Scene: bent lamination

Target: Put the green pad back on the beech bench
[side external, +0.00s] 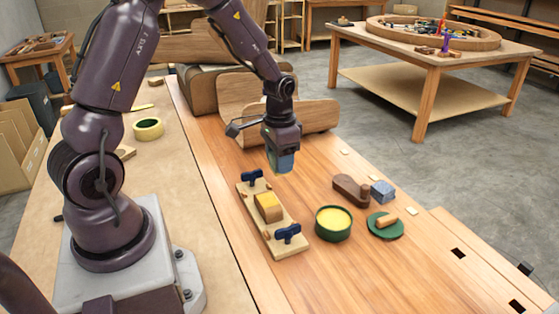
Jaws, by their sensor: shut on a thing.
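My gripper (281,153) is above the beech bench (330,265), near the middle of the picture, pointing down. It is shut on a small blue-green block, which appears to be the green pad (285,164). The fingers hide part of the pad. The pad looks held above the bench top, behind and slightly right of a wooden clamping board; its exact height is hard to tell.
A green tin (333,224), green disc (386,232), wooden block (351,189) and blue-grey cube (383,191) stand right. Bent wood forms (315,117) stand behind. The front bench is clear.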

